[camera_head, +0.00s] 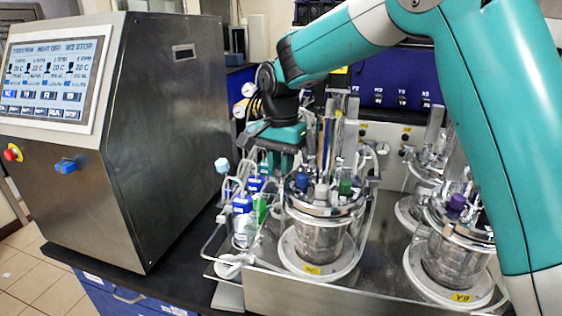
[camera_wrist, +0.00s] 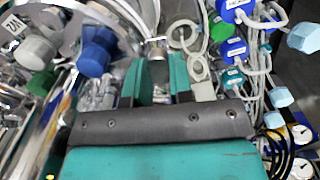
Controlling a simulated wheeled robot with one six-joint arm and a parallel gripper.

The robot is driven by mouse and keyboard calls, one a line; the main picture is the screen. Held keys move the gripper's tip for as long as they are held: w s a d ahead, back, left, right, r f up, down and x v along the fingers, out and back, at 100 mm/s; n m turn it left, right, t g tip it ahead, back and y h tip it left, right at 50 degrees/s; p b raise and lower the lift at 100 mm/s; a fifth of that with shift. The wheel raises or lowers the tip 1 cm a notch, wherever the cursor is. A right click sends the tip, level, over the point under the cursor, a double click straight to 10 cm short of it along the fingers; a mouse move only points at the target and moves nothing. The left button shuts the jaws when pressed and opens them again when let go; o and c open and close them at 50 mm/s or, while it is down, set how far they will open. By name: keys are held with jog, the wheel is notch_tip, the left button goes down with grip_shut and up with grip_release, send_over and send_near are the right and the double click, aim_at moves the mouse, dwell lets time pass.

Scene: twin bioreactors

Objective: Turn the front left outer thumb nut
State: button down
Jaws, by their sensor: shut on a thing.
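My gripper reaches down at the left edge of the left glass vessel's metal lid (camera_head: 325,207). In the wrist view, the two teal fingers of my gripper (camera_wrist: 158,75) stand close together with a small silvery piece (camera_wrist: 157,43) between their tips. It looks like the thumb nut, but the fingers hide most of it. In the head view my gripper (camera_head: 283,168) hides that part of the rim, so the nut cannot be made out there. A blue cap (camera_wrist: 95,52) on the lid is just left of the fingers in the wrist view.
A green cap (camera_head: 345,186) stands on the lid. Blue-capped bottles (camera_head: 242,204) and tubing crowd the vessel's left side. A second vessel (camera_head: 458,258) stands at the right. A steel control cabinet (camera_head: 165,130) with a screen is at the left. Free room is tight around my gripper.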

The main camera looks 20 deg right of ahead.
jog(key=shift+n, duration=0.3)
dwell(0.4)
jog(key=c, duration=1)
grip_release()
notch_tip(320, 180, up, 18)
jog(key=b, duration=0.2)
jog(key=shift+f, duration=0.25)
